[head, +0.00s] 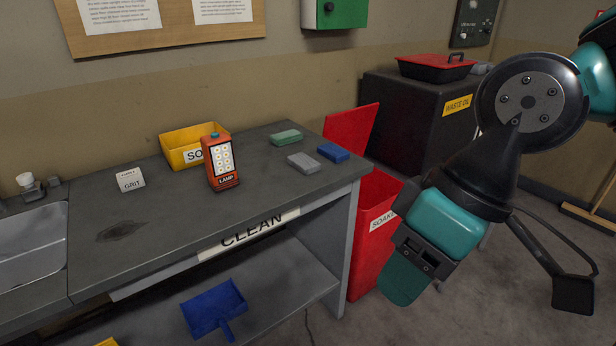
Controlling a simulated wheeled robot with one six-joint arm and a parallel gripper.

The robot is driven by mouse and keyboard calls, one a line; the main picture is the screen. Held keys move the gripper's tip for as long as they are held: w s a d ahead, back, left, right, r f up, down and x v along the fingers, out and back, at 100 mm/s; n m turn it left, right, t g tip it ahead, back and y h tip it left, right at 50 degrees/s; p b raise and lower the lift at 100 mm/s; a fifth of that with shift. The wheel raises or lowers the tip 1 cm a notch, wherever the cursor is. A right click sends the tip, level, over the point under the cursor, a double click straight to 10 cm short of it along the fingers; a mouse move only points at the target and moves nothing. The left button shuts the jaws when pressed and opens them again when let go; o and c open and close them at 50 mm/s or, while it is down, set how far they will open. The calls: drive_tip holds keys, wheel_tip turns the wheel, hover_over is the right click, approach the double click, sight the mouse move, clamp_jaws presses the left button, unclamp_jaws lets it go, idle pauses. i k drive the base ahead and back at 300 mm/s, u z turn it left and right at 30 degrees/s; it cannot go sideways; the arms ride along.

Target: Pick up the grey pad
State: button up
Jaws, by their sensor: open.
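The grey pad (303,162) lies flat on the dark grey workbench (150,215), near its right end. A green pad (286,137) lies behind it, and a blue pad (333,152) lies close to its right, with a small gap between them. My gripper (488,285) hangs on the right side of the view, past the bench's right end and well apart from the grey pad. Its fingers are spread wide with nothing between them. Nothing hides the grey pad.
An orange lamp (222,163) and a yellow bin (183,150) stand left of the pads. A white GRIT block (130,180) sits further left, near a sink (30,245). An open red bin (373,225) stands against the bench's right end. A blue dustpan (213,308) lies on the lower shelf.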

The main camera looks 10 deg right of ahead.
sight(305, 164)
drive_tip(key=z, duration=0.2)
drive_tip(key=i, duration=1.15)
drive_tip(key=u, duration=0.5)
